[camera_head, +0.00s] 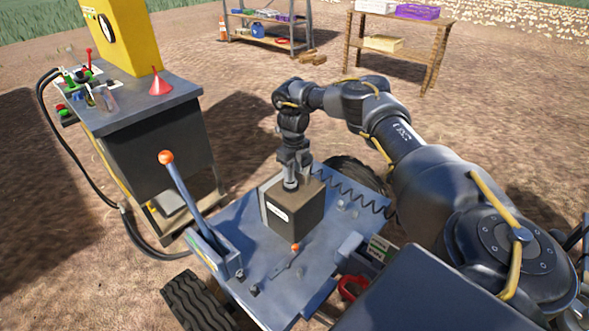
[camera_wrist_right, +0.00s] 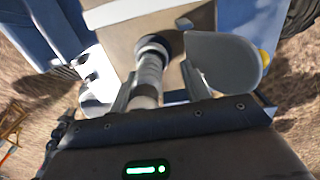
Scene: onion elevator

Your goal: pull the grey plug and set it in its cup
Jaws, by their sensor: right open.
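The grey plug (camera_wrist_right: 150,72) is a ribbed cylinder with a dark ring near its far end, at the brown box. My right gripper (camera_wrist_right: 160,88) is open, with its fingers on either side of the plug; I cannot tell whether either finger touches it. In the head view the right gripper (camera_head: 291,179) points down over the top of the brown box (camera_head: 297,216) on the blue vehicle deck, and the gripper largely hides the plug. A rounded light grey plate (camera_wrist_right: 222,65) lies to the right of the plug. I cannot pick out the cup for certain. My left gripper is out of view.
An orange-knobbed lever (camera_head: 182,195) rises at the deck's left. A black coiled cable (camera_head: 350,193) runs on the right of the box. A small lever (camera_head: 288,262) is in front. A grey bench (camera_head: 150,106) with a red funnel (camera_head: 160,86) stands at left.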

